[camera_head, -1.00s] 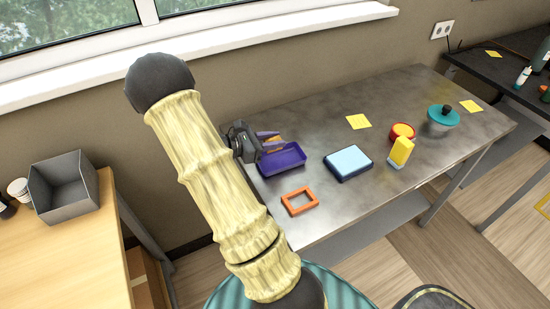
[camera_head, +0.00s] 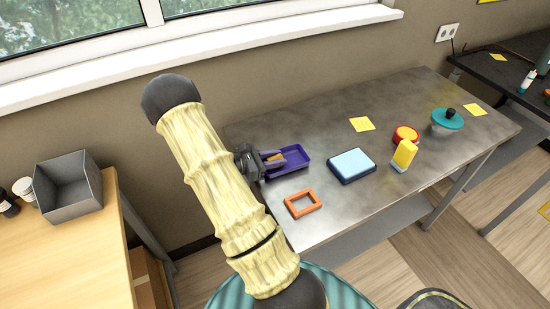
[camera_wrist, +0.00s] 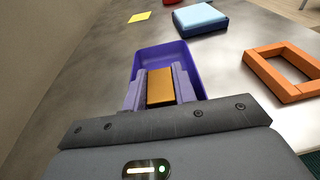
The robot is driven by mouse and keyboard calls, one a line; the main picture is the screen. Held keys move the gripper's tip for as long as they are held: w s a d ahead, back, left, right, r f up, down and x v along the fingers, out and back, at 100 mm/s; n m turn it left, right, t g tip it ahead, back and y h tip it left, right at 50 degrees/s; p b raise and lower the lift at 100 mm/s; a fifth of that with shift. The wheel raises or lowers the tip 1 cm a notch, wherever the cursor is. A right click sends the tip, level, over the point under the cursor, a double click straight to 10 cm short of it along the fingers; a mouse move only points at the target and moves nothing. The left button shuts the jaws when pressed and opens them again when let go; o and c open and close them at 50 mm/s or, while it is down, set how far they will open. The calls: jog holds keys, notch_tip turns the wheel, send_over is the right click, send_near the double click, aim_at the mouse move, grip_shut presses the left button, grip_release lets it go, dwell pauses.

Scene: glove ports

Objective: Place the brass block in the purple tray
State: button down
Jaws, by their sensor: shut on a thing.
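The brass block (camera_wrist: 159,87) is between the two fingers of my gripper (camera_wrist: 160,88), which is shut on it. In the wrist view the block and fingertips overlap the near part of the purple tray (camera_wrist: 163,51). In the head view my gripper (camera_head: 275,159) reaches from the left over the purple tray (camera_head: 296,166), and a little of the brass block (camera_head: 272,155) shows between the fingers. I cannot tell whether the block touches the tray floor.
An orange frame (camera_head: 303,204) lies in front of the tray. A blue box with a light top (camera_head: 351,165) is to its right. Farther right are a yellow bottle (camera_head: 404,155), a red container (camera_head: 406,134) and a teal-lidded pot (camera_head: 447,120). The wall stands behind the metal table (camera_head: 330,135).

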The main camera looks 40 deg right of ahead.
jog(key=shift+f, duration=0.1)
jog(key=c, duration=1.1)
grip_release()
jog(key=b+v, duration=0.1)
jog(key=v, duration=1.1)
jog(key=shift+s+b, duration=0.1)
jog(key=shift+b, duration=0.2)
